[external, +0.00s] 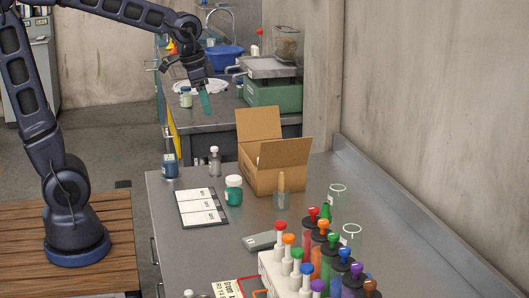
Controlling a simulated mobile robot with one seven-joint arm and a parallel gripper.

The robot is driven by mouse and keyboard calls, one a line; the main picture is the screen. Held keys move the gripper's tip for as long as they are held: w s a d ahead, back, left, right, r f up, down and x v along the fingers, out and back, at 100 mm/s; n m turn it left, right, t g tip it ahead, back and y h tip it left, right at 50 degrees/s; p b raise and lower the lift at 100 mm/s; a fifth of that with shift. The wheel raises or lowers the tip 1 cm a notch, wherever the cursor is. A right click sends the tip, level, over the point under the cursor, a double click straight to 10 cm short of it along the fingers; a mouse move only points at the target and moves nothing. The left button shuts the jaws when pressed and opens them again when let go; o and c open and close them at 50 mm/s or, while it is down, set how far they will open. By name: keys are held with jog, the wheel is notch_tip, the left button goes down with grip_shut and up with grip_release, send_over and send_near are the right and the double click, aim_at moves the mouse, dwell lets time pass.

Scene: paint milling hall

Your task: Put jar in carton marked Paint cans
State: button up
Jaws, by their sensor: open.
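A jar with teal contents and a white lid (233,190) stands upright on the near grey bench, just right of a white chart. An open cardboard carton (279,180) stands behind it to the right, flaps raised. I cannot read any marking on it, and its inside is mostly hidden. My gripper (204,101) is raised at the far end of my arm, over the far counter, well away from this jar. It is open; a teal part shows at its tip. A small pale-lidded jar (186,98) stands on the far counter just left of it.
A clear bottle (214,161) and a dark blue container (170,166) stand behind the chart (201,207). A brush in a glass (281,190) stands before the carton. Colour-capped bottles (296,262) crowd the bench front. A green scale (275,90) stands farther back.

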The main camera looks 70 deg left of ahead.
jog(key=s+d+t, duration=0.1)
jog(key=s+d, duration=0.2)
jog(key=s, duration=0.5)
jog(key=s+d+n, duration=0.1)
jog(key=s+d, duration=0.2)
jog(key=s, duration=0.5)
jog(key=shift+s+t, duration=0.25)
jog(key=shift+t, duration=0.15)
